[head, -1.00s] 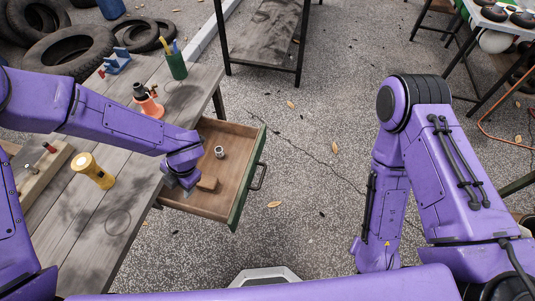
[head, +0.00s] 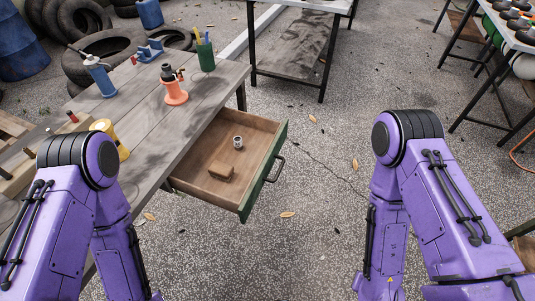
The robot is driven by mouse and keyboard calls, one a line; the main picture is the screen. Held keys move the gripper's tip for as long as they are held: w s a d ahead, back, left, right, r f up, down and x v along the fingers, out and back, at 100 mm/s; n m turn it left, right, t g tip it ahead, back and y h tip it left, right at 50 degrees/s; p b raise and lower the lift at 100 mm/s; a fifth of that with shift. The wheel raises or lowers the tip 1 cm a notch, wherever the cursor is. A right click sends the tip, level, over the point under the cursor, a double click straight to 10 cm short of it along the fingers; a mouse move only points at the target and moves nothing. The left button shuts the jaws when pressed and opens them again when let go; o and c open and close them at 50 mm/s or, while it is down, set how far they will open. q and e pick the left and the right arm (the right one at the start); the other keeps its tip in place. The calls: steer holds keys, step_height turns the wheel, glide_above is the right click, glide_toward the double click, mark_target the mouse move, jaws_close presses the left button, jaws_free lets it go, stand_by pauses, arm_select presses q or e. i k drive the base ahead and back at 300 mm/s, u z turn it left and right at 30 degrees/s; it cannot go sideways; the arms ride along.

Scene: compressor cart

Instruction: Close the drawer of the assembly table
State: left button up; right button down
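The assembly table (head: 145,118) is a grey wooden table at the left. Its drawer (head: 196,183) is pulled out from the right side, with a green front (head: 262,172) and a dark handle (head: 275,169). A small metal nut-like piece (head: 238,142) and a wooden block (head: 221,172) lie inside it. My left arm is bent down at the lower left, apart from the drawer, and its gripper is out of view. My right arm is at the right, and its gripper is also out of view.
On the table stand an orange tool stand (head: 175,92), a green pen cup (head: 206,56), a blue clamp (head: 149,50), a blue bottle (head: 101,77) and a yellow flashlight (head: 113,138). Tires and other tables stand behind.

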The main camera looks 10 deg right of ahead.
mark_target(263, 138)
steer(key=u, duration=0.4)
steer(key=k, duration=0.9)
steer(key=z, duration=0.6)
steer(key=i, duration=1.55)
steer(key=u, duration=0.5)
